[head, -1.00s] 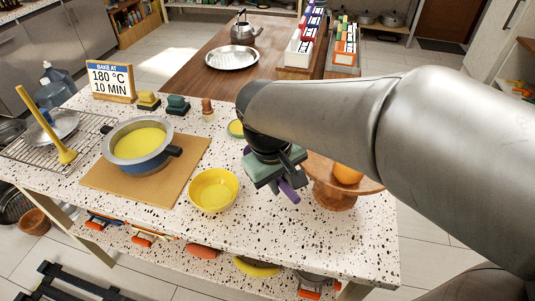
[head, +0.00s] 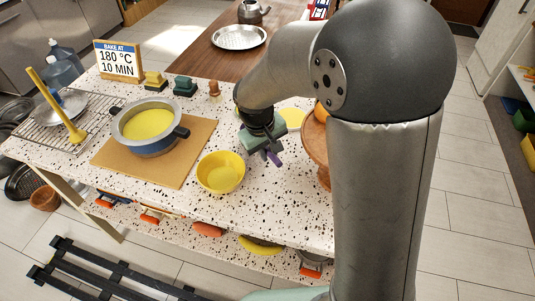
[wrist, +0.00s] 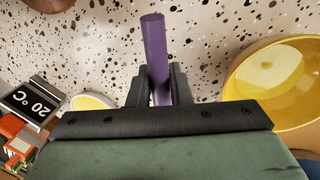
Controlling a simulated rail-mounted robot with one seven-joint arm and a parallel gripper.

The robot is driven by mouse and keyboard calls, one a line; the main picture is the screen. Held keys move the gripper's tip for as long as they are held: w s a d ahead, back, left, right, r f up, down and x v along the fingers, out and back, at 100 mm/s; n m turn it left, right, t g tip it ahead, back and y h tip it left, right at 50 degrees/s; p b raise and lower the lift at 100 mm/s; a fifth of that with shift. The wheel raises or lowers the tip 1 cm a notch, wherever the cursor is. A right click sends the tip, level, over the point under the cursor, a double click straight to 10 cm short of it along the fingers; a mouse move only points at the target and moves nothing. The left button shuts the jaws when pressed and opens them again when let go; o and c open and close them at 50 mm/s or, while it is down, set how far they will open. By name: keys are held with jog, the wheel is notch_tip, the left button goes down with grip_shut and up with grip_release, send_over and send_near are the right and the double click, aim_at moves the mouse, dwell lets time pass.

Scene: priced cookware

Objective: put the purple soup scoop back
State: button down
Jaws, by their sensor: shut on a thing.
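The purple soup scoop (wrist: 154,55) shows in the wrist view as a purple handle between my two dark fingers. My gripper (wrist: 158,92) is shut on it. The handle's far end points up the picture, over the speckled counter. In the head view my gripper (head: 268,146) is above the counter, to the right of the yellow bowl (head: 220,172), with a short bit of purple showing below it. The scoop's bowl end is not visible in either view. A yellow bowl also lies at the right of the wrist view (wrist: 232,85).
A blue pot (head: 150,148) with yellow contents stands on a wooden board (head: 192,160). A wooden stand (head: 316,150) is close right of my gripper, partly hidden by my arm. The counter's front strip is clear.

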aim_at(270, 166)
jog(key=shift+w+f, duration=0.2)
jog(key=shift+f, duration=1.55)
jog(key=shift+f, duration=0.3)
jog(key=c, duration=1.3)
grip_release()
jog(key=shift+r, duration=0.15)
jog(key=r, duration=0.4)
jog(key=s+a+r, duration=0.1)
jog(key=r, duration=0.3)
jog(key=a+r, duration=0.1)
jog(key=r, duration=0.3)
jog(key=shift+s+r, duration=0.1)
jog(key=shift+s, duration=0.05)
